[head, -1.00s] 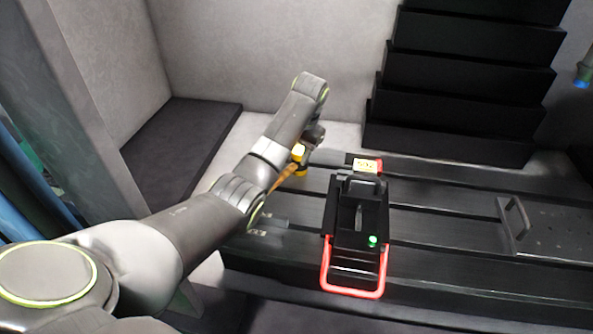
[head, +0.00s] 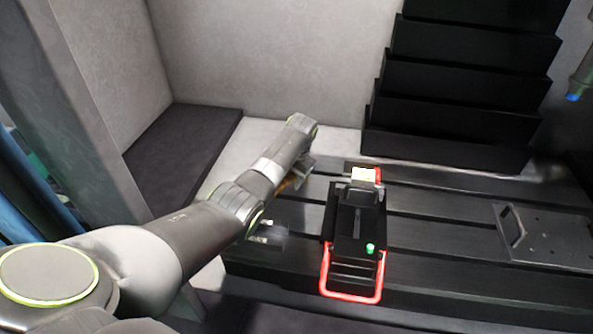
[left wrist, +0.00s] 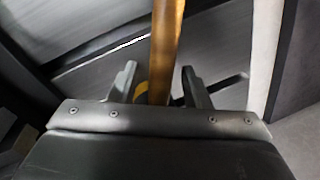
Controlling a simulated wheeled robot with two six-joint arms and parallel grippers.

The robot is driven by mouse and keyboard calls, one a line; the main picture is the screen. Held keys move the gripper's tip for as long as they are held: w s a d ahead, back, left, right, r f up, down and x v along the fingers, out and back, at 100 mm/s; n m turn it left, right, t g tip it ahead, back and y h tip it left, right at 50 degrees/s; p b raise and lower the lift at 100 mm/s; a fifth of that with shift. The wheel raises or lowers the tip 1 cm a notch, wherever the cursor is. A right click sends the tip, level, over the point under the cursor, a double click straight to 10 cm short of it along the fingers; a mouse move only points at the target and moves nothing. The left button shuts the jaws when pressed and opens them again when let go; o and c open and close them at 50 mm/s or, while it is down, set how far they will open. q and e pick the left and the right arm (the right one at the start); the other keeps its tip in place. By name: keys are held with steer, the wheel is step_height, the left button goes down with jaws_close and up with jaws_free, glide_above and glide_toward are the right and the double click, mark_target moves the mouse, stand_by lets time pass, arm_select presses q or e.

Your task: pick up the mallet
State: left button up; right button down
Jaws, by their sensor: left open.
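The mallet's brown wooden handle (left wrist: 166,40) runs down the middle of the left wrist view. Its lower end passes between the two fingers of my left gripper (left wrist: 160,82). The fingers are apart, one on each side of the handle, with gaps showing. A bit of yellow (left wrist: 142,90) shows beside the left finger, probably part of the mallet's head, mostly hidden. In the head view only a small brown piece of the mallet (head: 289,184) shows beneath my left wrist; the rest is hidden by the arm. My left gripper (head: 303,168) is partly hidden there. My right gripper is out of view.
A black fixture with a red handle (head: 350,299) and a green light stands on the slotted black table (head: 437,242), right of my left gripper. A stepped black cover (head: 460,90) rises behind. A plate with a handle (head: 550,236) lies at right. A pale wall (head: 260,60) stands behind.

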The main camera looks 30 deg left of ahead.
mark_target(291, 173)
arm_select(q)
jaws_close()
steer(key=shift+r, duration=0.1)
stand_by(0.4)
step_height(291, 173, up, 9)
steer(key=shift+f+b, duration=0.1)
steer(key=shift+b, duration=0.85)
steer(key=shift+r, duration=0.6)
steer(key=shift+r, duration=0.1)
